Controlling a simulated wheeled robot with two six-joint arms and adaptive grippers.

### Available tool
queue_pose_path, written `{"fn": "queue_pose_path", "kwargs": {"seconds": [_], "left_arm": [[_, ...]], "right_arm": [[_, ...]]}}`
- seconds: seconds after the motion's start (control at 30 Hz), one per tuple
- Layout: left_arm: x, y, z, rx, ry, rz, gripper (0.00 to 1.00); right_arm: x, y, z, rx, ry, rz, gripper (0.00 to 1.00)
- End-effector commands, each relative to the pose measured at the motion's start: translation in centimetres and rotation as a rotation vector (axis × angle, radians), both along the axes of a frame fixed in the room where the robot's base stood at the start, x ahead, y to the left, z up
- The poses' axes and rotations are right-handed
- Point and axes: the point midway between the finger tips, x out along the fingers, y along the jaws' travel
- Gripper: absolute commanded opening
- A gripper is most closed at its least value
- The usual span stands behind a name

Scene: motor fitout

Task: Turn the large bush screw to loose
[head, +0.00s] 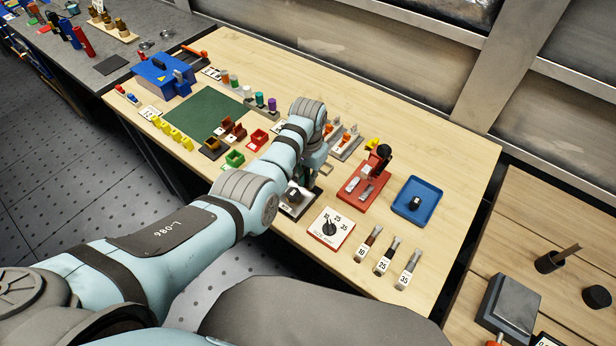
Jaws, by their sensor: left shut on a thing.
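My left gripper (304,184) points down over a small dark fixture (291,210) near the front edge of the wooden table. It is shut on a small part at the top of this fixture, which I take to be the large bush screw. My fingers and wrist hide most of that part, so its turn position cannot be read. My right gripper is not in view.
A white dial board (318,241) with a black pointer stands close to the right. Beyond it are a red press-like stand (352,189) and a blue tray (428,203). A green mat (205,113) lies to the left. Numbered tools (385,260) line the front right.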

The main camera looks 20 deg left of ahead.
Motion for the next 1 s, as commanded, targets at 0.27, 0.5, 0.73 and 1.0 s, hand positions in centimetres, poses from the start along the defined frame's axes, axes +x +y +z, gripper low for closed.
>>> {"fn": "queue_pose_path", "kwargs": {"seconds": [0.27, 0.5, 0.73, 1.0], "left_arm": [[0.0, -0.1, 0.2, -0.003, 0.0, 0.168, 0.0], [0.0, 0.0, 0.2, -0.002, -0.001, 0.388, 0.0], [0.1, 0.0, 0.1, -0.003, -0.002, 0.608, 0.0], [0.1, 0.0, 0.1, -0.004, -0.003, 0.865, 0.0]], "right_arm": [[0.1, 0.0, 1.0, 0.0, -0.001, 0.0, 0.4], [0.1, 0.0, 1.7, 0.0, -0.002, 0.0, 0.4], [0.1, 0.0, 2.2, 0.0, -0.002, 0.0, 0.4], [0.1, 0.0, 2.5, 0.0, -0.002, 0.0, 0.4]]}}
